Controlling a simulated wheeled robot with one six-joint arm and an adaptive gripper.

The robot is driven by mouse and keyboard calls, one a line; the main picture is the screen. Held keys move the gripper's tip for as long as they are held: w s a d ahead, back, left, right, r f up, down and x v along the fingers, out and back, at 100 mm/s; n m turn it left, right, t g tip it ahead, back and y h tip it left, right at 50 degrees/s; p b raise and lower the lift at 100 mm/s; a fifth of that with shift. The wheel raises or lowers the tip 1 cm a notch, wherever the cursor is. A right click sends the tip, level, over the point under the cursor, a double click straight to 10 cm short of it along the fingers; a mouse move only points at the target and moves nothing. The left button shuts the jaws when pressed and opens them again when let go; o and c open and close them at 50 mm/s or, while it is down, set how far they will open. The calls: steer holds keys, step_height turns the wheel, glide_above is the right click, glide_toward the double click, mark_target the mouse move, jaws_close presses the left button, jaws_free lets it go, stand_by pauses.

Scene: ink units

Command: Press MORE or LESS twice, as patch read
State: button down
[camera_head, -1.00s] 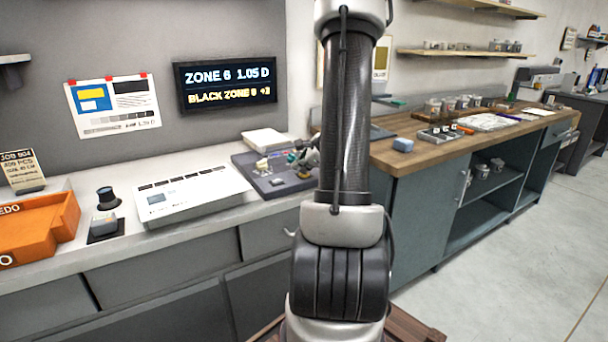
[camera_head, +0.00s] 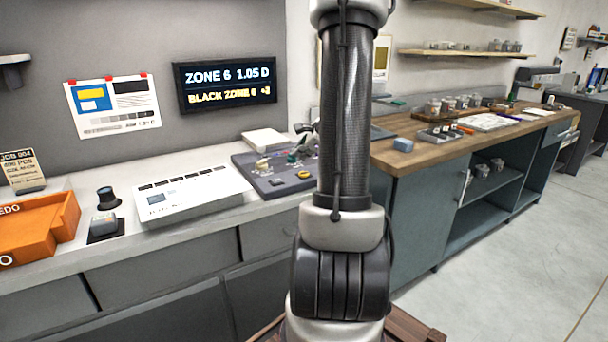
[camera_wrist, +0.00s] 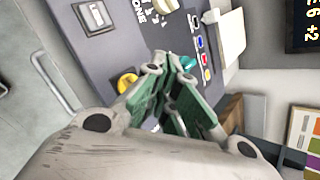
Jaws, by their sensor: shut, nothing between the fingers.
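The display (camera_head: 225,84) on the wall reads "ZONE 6 1.05 D" with "BLACK ZONE 6 +2" below, the last digit small; its edge in the wrist view (camera_wrist: 304,22) ends in "+2". The dark control panel (camera_head: 262,188) lies on the counter. In the wrist view it carries a yellow knob (camera_wrist: 126,83), a grey rocker or button plate (camera_wrist: 93,16) and coloured buttons (camera_wrist: 204,60). I cannot read MORE or LESS labels. My gripper (camera_wrist: 180,62) is shut and empty, with its green-padded fingers over the panel. Whether it touches a button is hidden.
A white flat unit (camera_head: 192,196) lies left of the panel. A densitometer-like grey device (camera_head: 103,224) and an orange tray (camera_head: 62,215) are further left. A printed sheet (camera_head: 112,105) hangs on the wall. A wooden-topped bench (camera_head: 440,150) stands to the right.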

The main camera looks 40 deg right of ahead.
steer(key=shift+r, duration=1)
steer(key=shift+a+n, duration=0.2)
steer(key=shift+n, duration=0.3)
steer(key=s+a+n+g+y, duration=0.3)
steer(key=s+a+n+g, duration=0.2)
steer(key=s+a+n, duration=0.75)
steer(key=s+a+r+n+h, duration=0.1)
steer(key=s+a+r+n, duration=0.3)
steer(key=s+a+n, duration=0.1)
steer(key=s+a+r+n+h, duration=0.1)
steer(key=s+a+r+n, duration=0.3)
steer(key=a+n, duration=0.4)
steer(key=shift+s+r+n+h, duration=0.25)
steer(key=shift+s+n+h, duration=0.1)
steer(key=shift+n, duration=0.1)
